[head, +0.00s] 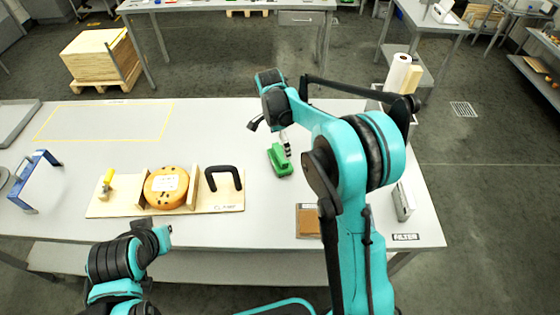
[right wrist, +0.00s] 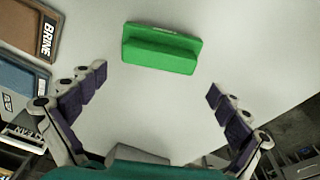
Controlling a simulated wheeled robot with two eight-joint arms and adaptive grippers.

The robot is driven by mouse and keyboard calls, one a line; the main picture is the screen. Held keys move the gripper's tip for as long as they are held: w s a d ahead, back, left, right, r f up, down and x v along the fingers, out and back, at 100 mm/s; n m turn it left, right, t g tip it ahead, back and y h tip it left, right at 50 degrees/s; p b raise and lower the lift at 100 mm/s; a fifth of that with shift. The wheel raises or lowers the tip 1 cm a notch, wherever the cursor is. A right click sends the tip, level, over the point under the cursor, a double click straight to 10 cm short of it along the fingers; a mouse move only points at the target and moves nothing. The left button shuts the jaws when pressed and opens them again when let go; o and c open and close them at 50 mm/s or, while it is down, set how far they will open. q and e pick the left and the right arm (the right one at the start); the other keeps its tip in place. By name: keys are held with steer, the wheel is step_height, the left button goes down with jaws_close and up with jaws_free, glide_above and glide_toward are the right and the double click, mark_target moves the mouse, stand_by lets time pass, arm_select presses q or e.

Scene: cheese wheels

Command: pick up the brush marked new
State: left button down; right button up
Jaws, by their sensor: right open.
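A green block-shaped item (head: 279,160), which looks like the brush, lies on the table right of the wooden board. In the right wrist view the green brush (right wrist: 162,55) lies beyond my fingertips; small lettering on its top edge is too small to read. My right gripper (head: 286,146) is at the brush in the head view, largely hidden by its own wrist. In the right wrist view my right gripper (right wrist: 156,81) is open with nothing between its fingers. My left arm bends in at the lower left; its gripper cannot be made out.
A wooden board (head: 97,208) holds a cheese wheel (head: 166,188), a yellow-handled tool (head: 106,181) and a black arch (head: 224,175). A blue frame (head: 38,178) stands at the left. In the right wrist view, a brown tray marked BRINE (right wrist: 22,45) lies left.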

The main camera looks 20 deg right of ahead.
mark_target(280, 152)
step_height(280, 152, down, 5)
steer(key=shift+s+a+r+b, duration=0.1)
steer(key=shift+r+b, duration=0.1)
steer(key=shift+b, duration=0.6)
steer(key=shift+f, duration=0.35)
steer(key=c, duration=1.3)
steer(key=shift+r, duration=0.1)
steer(key=shift+r, duration=0.1)
step_height(280, 152, up, 4)
steer(key=shift+r+p, duration=0.25)
steer(key=shift+p, duration=0.6)
steer(key=s+d+r, duration=0.2)
steer(key=s+d+r+p, duration=0.1)
steer(key=s+d+r, duration=0.1)
steer(key=s+d, duration=0.1)
steer(key=s+d+r+p, duration=0.1)
steer(key=s+d+r, duration=0.1)
steer(key=s+d, duration=0.1)
steer(key=shift+s+r, duration=0.15)
steer(key=shift+s, duration=0.1)
